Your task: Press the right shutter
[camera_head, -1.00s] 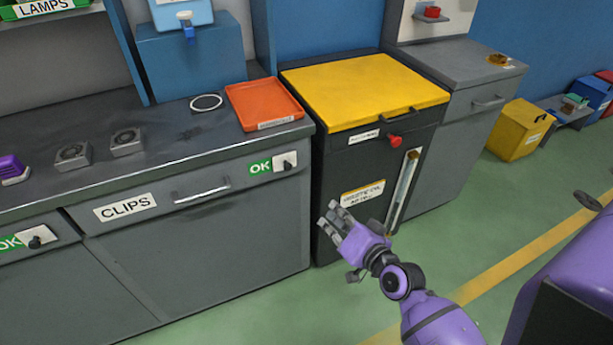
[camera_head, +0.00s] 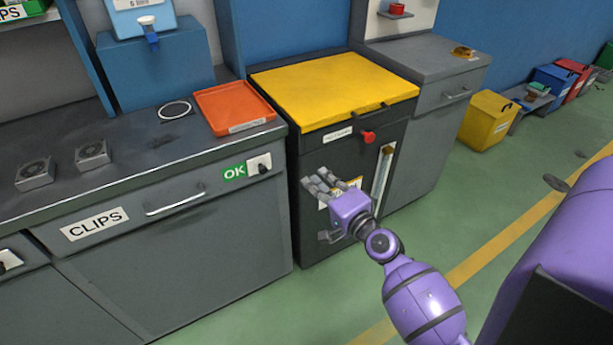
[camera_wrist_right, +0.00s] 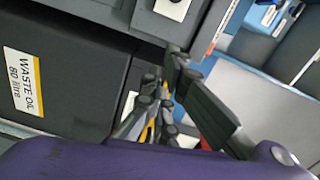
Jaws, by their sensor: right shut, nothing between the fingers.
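No part is marked as a shutter, and I cannot tell which one it is. A white plate with a black knob (camera_head: 259,164) sits beside a green OK label (camera_head: 234,172) at the right end of the CLIPS drawer front. Another such plate (camera_head: 8,260) is cut off at the left edge. My right gripper (camera_head: 322,182) is shut and empty, in front of the dark waste oil bin (camera_head: 310,222), partly covering its label. In the wrist view its fingers (camera_wrist_right: 168,90) come together near the bin label (camera_wrist_right: 22,82). Contact cannot be told. My left gripper is out of view.
The bin has a yellow lid (camera_head: 335,90) and a red knob (camera_head: 368,137). An orange tray (camera_head: 233,108) and two grey square units (camera_head: 93,154) rest on the grey bench.

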